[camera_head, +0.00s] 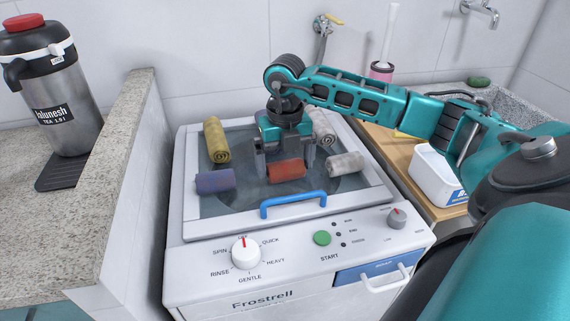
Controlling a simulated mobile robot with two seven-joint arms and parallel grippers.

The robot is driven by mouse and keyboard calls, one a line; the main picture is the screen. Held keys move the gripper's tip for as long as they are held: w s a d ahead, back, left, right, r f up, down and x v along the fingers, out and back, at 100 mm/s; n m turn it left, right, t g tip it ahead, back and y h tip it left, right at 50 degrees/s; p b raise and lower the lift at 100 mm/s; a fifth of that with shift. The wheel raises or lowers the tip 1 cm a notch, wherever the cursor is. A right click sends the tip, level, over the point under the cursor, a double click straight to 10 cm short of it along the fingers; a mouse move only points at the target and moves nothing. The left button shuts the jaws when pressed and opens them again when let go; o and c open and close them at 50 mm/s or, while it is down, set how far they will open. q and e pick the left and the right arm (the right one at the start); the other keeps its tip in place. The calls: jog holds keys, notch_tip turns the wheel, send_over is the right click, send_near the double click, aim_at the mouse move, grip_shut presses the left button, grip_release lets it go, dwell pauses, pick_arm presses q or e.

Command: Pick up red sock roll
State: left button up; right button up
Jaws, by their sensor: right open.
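A red sock roll (287,171) lies near the middle of the washer's glass lid (243,204). My right gripper (285,166) points down over it, its arm coming in from the right. The gripper is open, with one finger at the roll's left side and the other at its right end. I cannot tell whether the fingers touch the roll. My left gripper is not in view.
Other rolls lie on the lid: yellow (216,140) at back left, purple (215,181) at front left, light grey (346,164) at right, and a whitish one (322,127) behind the gripper. A blue handle (293,204) stands at the lid's front. A white tub (437,174) is at right.

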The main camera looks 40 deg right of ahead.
jog(key=shift+f, duration=0.5)
jog(key=c, duration=0.8)
jog(key=shift+r, duration=0.2)
